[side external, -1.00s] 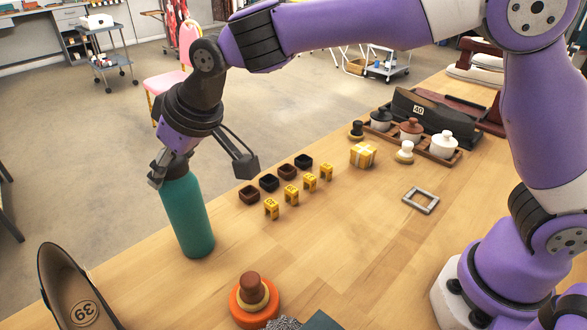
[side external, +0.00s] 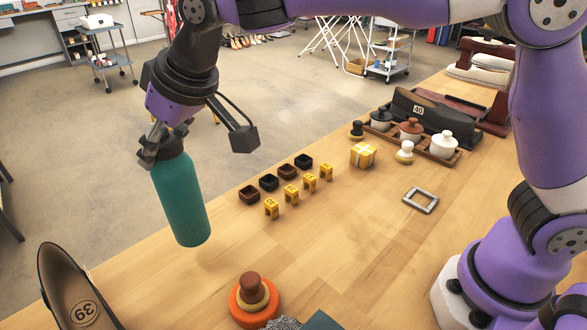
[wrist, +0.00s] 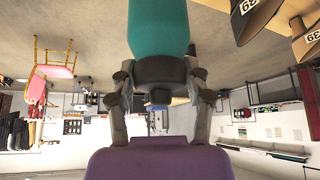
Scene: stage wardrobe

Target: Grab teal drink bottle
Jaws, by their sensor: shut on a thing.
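The teal drink bottle (side external: 181,203) hangs from my gripper (side external: 162,148) at the left of the table, tilted slightly. Its base appears to be off the tabletop. My gripper is shut on the bottle's dark cap area. In the wrist view the bottle (wrist: 158,28) comes down from the top of the picture, and the fingers of my gripper (wrist: 160,98) sit on both sides of its dark cap (wrist: 160,70).
A brown shoe (side external: 75,290) marked 39 stands at the front left. An orange-based stacked piece (side external: 252,300) is at the front. Small dark boxes (side external: 268,182) and yellow pieces (side external: 291,194) stand right of the bottle. A metal frame (side external: 420,200) lies further right.

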